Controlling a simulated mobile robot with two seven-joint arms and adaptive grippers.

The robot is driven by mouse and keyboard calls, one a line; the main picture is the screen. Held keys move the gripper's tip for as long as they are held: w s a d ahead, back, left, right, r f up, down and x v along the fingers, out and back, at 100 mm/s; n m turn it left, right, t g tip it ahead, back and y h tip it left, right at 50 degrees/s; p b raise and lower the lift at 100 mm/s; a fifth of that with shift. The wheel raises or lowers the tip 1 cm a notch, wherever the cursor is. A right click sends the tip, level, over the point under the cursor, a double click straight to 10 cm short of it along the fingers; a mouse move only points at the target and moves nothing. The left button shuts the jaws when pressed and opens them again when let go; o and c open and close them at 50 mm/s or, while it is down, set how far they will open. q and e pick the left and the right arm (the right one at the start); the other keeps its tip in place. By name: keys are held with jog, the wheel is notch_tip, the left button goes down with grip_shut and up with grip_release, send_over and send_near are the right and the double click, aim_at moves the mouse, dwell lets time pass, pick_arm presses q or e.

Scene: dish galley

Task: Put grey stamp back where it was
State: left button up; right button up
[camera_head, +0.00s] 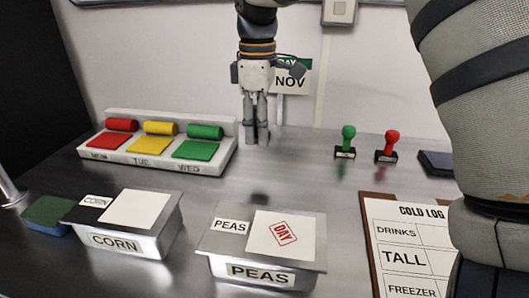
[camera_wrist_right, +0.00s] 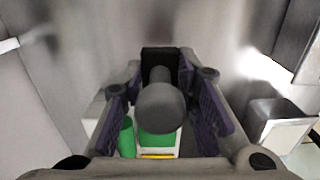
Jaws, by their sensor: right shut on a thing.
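My right gripper (camera_head: 256,136) points down above the back of the steel counter, right of the day rack. It is shut on the grey stamp (camera_wrist_right: 162,107), whose round knob shows between the fingers in the right wrist view, with a dark base beyond it. In the head view I cannot make out the stamp clearly between the fingers. The green stamp (camera_head: 348,137) and the red stamp (camera_head: 392,144) stand upright on the counter to the right. My left gripper is not in view.
The day rack (camera_head: 160,167) holds red, yellow and green pads. The corn tub (camera_head: 135,243) and the peas tub (camera_head: 258,276) stand in front; the peas label bears a red DAY print. A clipboard (camera_head: 400,225) and a dark pad (camera_head: 437,162) are at right. The middle counter is clear.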

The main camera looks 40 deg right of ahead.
aim_at(268, 163)
jog(key=d+f, duration=0.1)
jog(key=f, duration=0.1)
jog(key=d+f, duration=0.1)
jog(key=f, duration=0.1)
jog(key=w+d+f, duration=0.1)
jog(key=f, duration=0.2)
jog(key=shift+d, duration=0.25)
jog(key=shift+f, duration=0.2)
jog(key=shift+f, duration=0.15)
jog(key=o, duration=0.9)
notch_tip(268, 163, up, 12)
jog(key=shift+w+r, duration=0.1)
jog(key=shift+r, duration=0.05)
